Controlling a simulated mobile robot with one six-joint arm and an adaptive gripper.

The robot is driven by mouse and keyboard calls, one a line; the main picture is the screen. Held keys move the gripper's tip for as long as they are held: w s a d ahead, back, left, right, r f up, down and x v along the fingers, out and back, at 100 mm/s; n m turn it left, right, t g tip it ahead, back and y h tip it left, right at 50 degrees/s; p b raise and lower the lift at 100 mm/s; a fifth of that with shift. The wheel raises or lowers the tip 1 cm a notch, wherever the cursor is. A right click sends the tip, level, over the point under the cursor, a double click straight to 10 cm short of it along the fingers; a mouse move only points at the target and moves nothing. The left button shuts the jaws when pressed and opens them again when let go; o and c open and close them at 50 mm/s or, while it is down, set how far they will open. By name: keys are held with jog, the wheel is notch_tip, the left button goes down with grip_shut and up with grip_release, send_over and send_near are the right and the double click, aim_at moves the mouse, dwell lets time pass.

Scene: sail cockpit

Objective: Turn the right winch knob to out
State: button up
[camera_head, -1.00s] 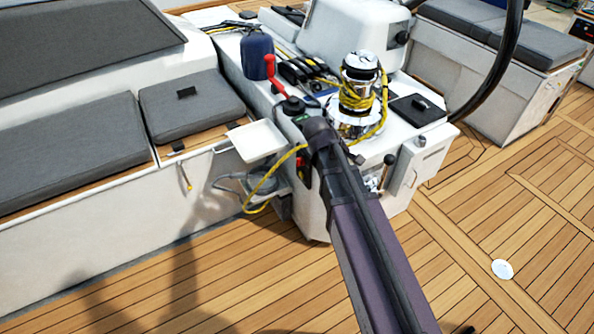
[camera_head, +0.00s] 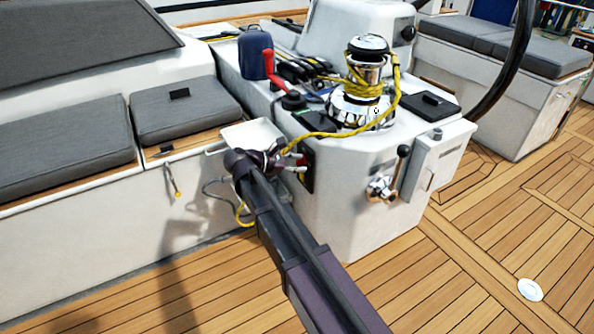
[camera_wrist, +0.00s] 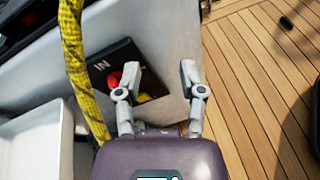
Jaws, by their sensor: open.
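A black panel (camera_wrist: 128,68) with the white letters "IN" sits on the white console's side in the wrist view. A red knob (camera_wrist: 114,79) is on it, partly hidden by my left finger. A patch of yellow shows lower on the panel, between my fingers. In the head view the panel (camera_head: 307,172) is a dark patch, mostly hidden by my gripper (camera_head: 290,160). My gripper is open and empty in the wrist view (camera_wrist: 160,78). Its left finger overlaps the knob's edge; I cannot tell whether they touch. The knob is not between the fingers.
A yellow rope (camera_wrist: 75,60) hangs close to the left of my gripper and runs from the winch (camera_head: 365,90). A white tray (camera_head: 250,134) is beside my wrist. A metal fitting with a lever (camera_head: 382,188) is on the console's front.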

jog(key=a+f+n+t+h+b, duration=0.1)
jog(key=a+f+n+b, duration=0.1)
jog(key=a+b, duration=0.2)
jog(key=a+f+n+t+h+b, duration=0.1)
jog(key=a+b, duration=0.3)
jog(key=a, duration=0.4)
jog(key=shift+w+a+f+n+t, duration=0.2)
jog(key=shift+f+n+t, duration=0.3)
jog(key=shift+n+t, duration=0.35)
jog(key=x, duration=1.3)
jog(key=shift+w+d+r, duration=0.1)
jog(key=shift+d+r, duration=0.05)
jog(key=shift+d, duration=0.25)
grip_shut()
